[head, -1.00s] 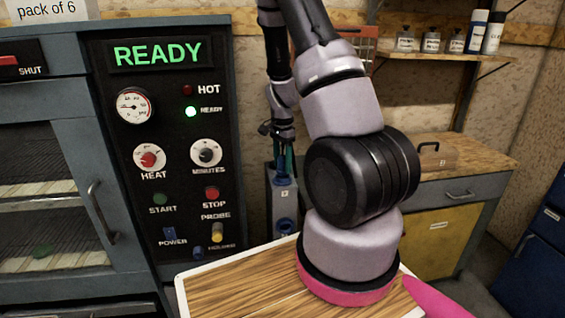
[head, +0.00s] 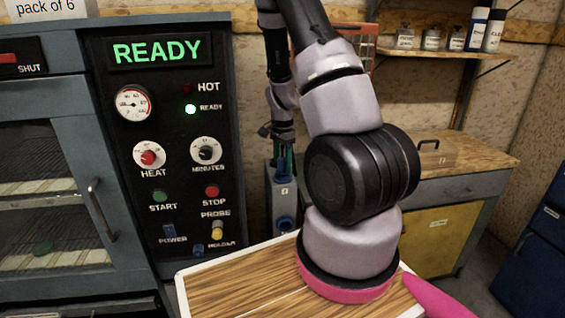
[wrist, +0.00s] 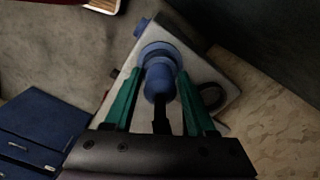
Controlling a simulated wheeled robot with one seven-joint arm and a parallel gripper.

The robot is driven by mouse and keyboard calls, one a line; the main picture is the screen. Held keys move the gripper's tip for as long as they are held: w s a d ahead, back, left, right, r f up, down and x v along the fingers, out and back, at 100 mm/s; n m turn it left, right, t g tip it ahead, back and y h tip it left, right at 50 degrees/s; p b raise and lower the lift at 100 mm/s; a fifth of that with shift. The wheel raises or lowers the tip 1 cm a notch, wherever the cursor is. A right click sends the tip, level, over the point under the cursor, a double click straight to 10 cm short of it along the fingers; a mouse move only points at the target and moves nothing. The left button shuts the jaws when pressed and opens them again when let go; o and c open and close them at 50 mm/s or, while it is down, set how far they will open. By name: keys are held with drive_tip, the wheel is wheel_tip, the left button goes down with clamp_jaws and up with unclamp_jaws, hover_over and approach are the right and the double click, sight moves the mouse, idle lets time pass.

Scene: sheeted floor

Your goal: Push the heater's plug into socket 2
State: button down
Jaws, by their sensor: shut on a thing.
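The blue plug (wrist: 160,84), with a black cable at its back, is between the green fingers of my gripper (wrist: 160,74) in the wrist view. My gripper is shut on it. The plug's front meets a round blue socket (wrist: 156,48) on a grey box; how deep it sits cannot be told. In the head view my gripper (head: 283,158) is at the top of the grey socket box (head: 271,205), behind my arm. A lower blue socket (head: 286,223) shows there. The plug is too small and hidden to make out in that view.
The heater cabinet (head: 120,250), its panel reading READY, stands left of the socket box. A wooden-topped board (head: 215,292) is in front. A workbench with a yellow door (head: 432,243) stands to the right. A dark loop (wrist: 212,96) lies beside the plug.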

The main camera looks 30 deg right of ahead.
drive_tip(key=shift+f, duration=0.2)
drive_tip(key=shift+c, duration=0.7)
unclamp_jaws()
